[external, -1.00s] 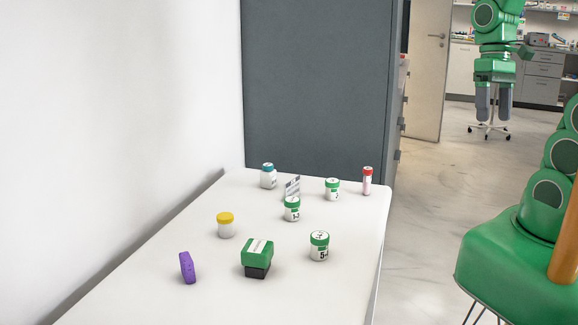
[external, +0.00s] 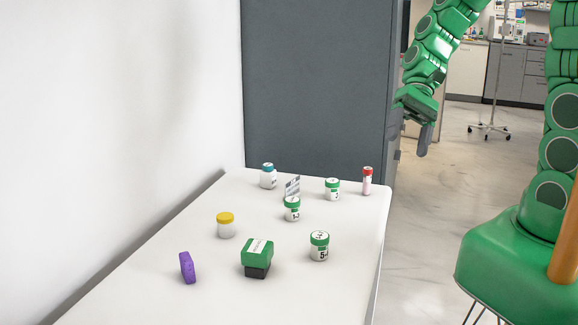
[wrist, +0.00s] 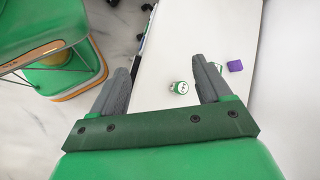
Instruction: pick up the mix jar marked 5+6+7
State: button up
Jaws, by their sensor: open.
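A white jar with a green lid (external: 319,246) stands upright near the table's right edge; its label starts with a 5, and the rest is not legible. What looks like the same jar (wrist: 179,88) shows in the wrist view, just left of the right finger. Two similar green-lidded jars stand farther back, one in the middle (external: 292,209) and one behind it (external: 332,189); their marks are too small to read surely. My gripper (external: 424,140) is open and empty, high beyond the table's right edge. In the wrist view its fingers (wrist: 161,68) are spread apart.
On the white table (external: 180,240) stand a green and black box (external: 257,257), a purple item (external: 187,267), a yellow-lidded jar (external: 225,225), a teal-capped bottle (external: 268,176), a striped card (external: 292,187) and a red-capped tube (external: 367,181). A grey cabinet (external: 315,90) stands behind.

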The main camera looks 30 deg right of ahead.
aim_at(326, 233)
jog(key=w+a+f+m+y, duration=0.4)
jog(key=w+a+f+m, duration=0.25)
jog(key=a+f, duration=0.3)
jog(key=w+f+m, duration=0.1)
jog(key=f+m, duration=0.1)
jog(key=f, duration=0.2)
jog(key=w+a+f+m+t+y, duration=0.1)
jog(key=f+m, duration=0.1)
jog(key=f, duration=0.2)
jog(key=w+f+m+y, duration=0.1)
jog(key=f+m, duration=0.1)
jog(key=f, duration=0.3)
jog(key=shift+w+a+t, duration=0.2)
jog(key=shift+a+t, duration=0.1)
jog(key=shift+a, duration=0.05)
jog(key=shift+f+m, duration=0.35)
jog(key=shift+f, duration=0.15)
jog(key=shift+x, duration=1.3)
jog(key=shift+a+f, duration=1.15)
jog(key=shift+a, duration=0.1)
jog(key=shift+x, duration=1.05)
